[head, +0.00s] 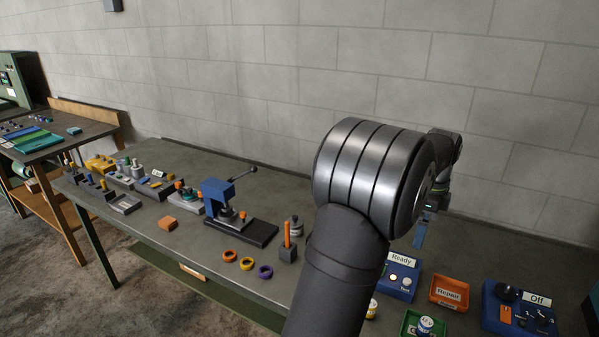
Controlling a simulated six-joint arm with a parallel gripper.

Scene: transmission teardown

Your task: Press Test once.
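A blue box (391,293) with a "Ready" sign (401,259) stands on the bench just right of my arm. Its top carries a lit pale-yellow round part (393,277) and a whitish round part (406,281) with a small label, too small to read surely; I cannot tell which is Test. My gripper (421,232) is mostly hidden behind my arm's large grey joint. A blue piece of it points down above and behind the box, apart from it in the picture. Whether it is open or shut does not show.
An orange "Repair" tray (449,293), a green tray (411,326) holding a small part, and a blue "Off" box (520,315) stand near the box.

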